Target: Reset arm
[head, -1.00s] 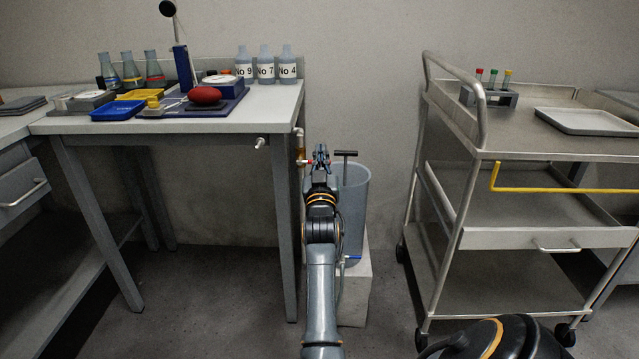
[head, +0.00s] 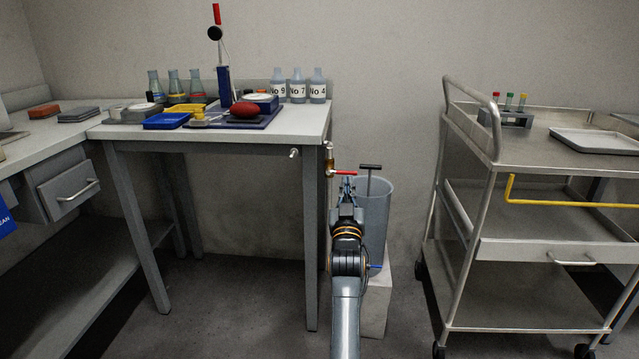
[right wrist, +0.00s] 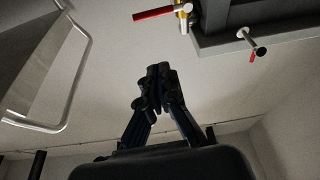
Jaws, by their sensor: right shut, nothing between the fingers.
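My right gripper (head: 347,188) is in the middle of the head view, at the end of an arm that reaches in from the bottom edge. Its fingers are shut and empty, and they also show closed together in the right wrist view (right wrist: 157,74). The gripper is just left of the grey bucket (head: 376,222) in the picture and overlaps its edge. A brass valve with a red lever (head: 343,172) shows just above the fingertips; the lever appears in the right wrist view (right wrist: 153,13), apart from the fingers. My left gripper is not in view.
A table (head: 215,136) with flasks, bottles and trays stands left of the arm. A metal cart (head: 545,250) with a yellow bar (head: 570,204) stands to the right. A black T-handle (head: 371,166) rises at the bucket.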

